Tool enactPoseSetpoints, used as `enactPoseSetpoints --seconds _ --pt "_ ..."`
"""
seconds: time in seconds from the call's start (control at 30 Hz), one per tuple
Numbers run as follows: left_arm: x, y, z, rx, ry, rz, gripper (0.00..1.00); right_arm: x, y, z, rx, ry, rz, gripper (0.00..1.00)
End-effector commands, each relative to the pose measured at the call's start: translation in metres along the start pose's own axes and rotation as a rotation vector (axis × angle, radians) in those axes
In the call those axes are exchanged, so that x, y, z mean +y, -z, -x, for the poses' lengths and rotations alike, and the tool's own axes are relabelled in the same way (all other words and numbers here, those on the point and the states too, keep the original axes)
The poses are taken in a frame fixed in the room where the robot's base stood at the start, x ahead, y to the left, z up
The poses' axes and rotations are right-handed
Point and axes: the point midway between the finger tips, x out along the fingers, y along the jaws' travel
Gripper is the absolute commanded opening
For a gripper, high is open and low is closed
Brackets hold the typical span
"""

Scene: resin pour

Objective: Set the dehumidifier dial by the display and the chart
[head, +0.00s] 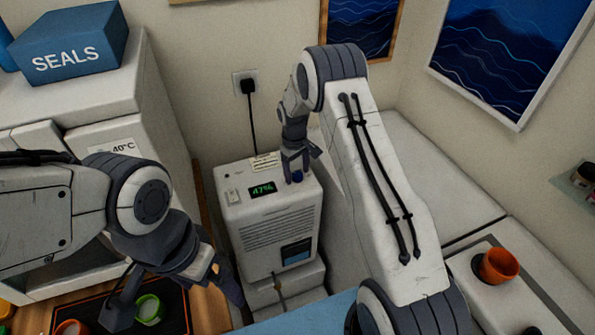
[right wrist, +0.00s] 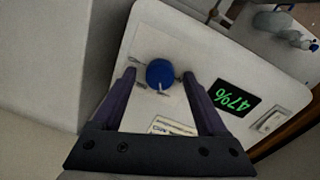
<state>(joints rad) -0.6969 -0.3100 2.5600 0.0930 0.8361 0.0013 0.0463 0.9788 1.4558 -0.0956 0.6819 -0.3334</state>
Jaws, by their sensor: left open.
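The white dehumidifier (head: 278,215) stands against the wall. Its green display (head: 262,189) reads 47% and also shows in the right wrist view (right wrist: 236,98). The blue dial (right wrist: 160,73) on its top has a pale pointer toward the bottom of the right wrist view; its small markings are unreadable. My right gripper (right wrist: 159,76) is open, one finger each side of the dial, with gaps visible. It hides part of the dial in the head view (head: 297,177). A small printed card (head: 263,161), perhaps the chart, is too small to read. My left gripper (head: 178,296) is open and empty at lower left.
A dark mat (head: 177,309) with a green cup (head: 149,309) and an orange cup (head: 72,328) lies below my left gripper. A rocker switch (right wrist: 270,121) is beside the display. A blue SEALS box (head: 72,45) and another orange cup (head: 497,266) stand farther off.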

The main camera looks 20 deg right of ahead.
Motion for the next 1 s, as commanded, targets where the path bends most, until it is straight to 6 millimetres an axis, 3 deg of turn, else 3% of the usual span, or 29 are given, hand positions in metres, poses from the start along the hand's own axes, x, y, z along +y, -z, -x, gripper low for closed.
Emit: enactPoseSetpoints --seconds 0.13,0.27,0.7,1.0 --pt "0.0 0.0 -0.002 0.0 0.0 0.0 1.0 0.0 0.0 0.002 0.0 0.0 0.0 0.76" --pt "-0.001 0.0 -0.007 0.0 0.0 0.0 1.0 0.0 0.001 0.017 0.003 -0.001 0.0 0.76" --pt "-0.002 -0.001 -0.026 0.0 0.0 -0.001 1.0 0.0 0.001 0.095 0.003 -0.001 0.0 0.76" --pt "-0.002 -0.001 -0.027 0.0 0.0 -0.001 1.0 0.0 0.0 0.105 -0.001 0.001 0.0 0.76"
